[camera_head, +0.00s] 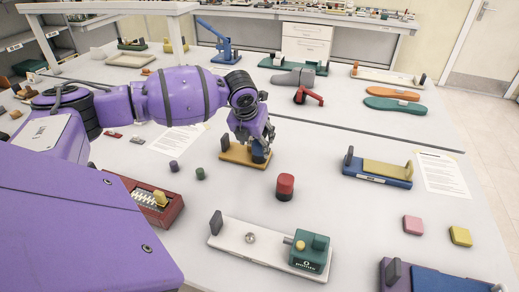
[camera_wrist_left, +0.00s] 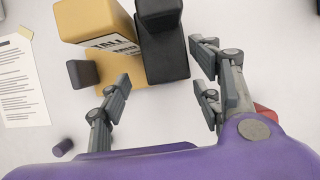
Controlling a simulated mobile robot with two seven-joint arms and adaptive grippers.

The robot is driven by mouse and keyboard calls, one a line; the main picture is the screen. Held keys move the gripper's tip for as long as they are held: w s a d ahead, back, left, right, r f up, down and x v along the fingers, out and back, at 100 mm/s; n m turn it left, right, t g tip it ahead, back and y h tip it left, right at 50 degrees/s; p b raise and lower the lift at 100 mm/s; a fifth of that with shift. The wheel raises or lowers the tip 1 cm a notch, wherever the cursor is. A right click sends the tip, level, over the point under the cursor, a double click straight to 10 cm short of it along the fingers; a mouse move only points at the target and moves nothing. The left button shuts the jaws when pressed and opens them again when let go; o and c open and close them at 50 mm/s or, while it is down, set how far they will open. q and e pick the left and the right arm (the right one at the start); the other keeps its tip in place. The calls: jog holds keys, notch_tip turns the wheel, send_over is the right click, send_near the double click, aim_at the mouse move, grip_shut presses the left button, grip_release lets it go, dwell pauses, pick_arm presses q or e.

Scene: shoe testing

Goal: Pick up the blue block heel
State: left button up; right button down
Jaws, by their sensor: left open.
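A dark block (camera_head: 259,156), bluish in the head view, stands at the right end of a tan wooden fixture (camera_head: 236,155), below my left gripper (camera_head: 256,140). In the left wrist view what appears to be this block (camera_wrist_left: 161,52) looks nearly black, beside a yellow block (camera_wrist_left: 95,25) with printed lettering. There my left gripper (camera_wrist_left: 162,76) is open, one finger on each side of the dark block in the picture. I see nothing held. Whether the fingers touch the block, I cannot tell. My right gripper is not in view.
Small dark-purple (camera_head: 173,166) and green (camera_head: 200,173) cylinders stand left of the fixture. A red-and-black cylinder (camera_head: 285,187) stands front right. A white fixture (camera_head: 232,235) with a green block lies nearer. A blue-and-yellow fixture (camera_head: 378,174) is at the right. Open table lies between them.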

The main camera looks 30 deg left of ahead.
aim_at(258, 145)
pick_arm(q)
jog(key=x, duration=0.5)
jog(key=shift+w+d, duration=0.2)
jog(key=shift+d, duration=0.1)
jog(key=shift+c, duration=0.6)
jog(key=c, duration=1.1)
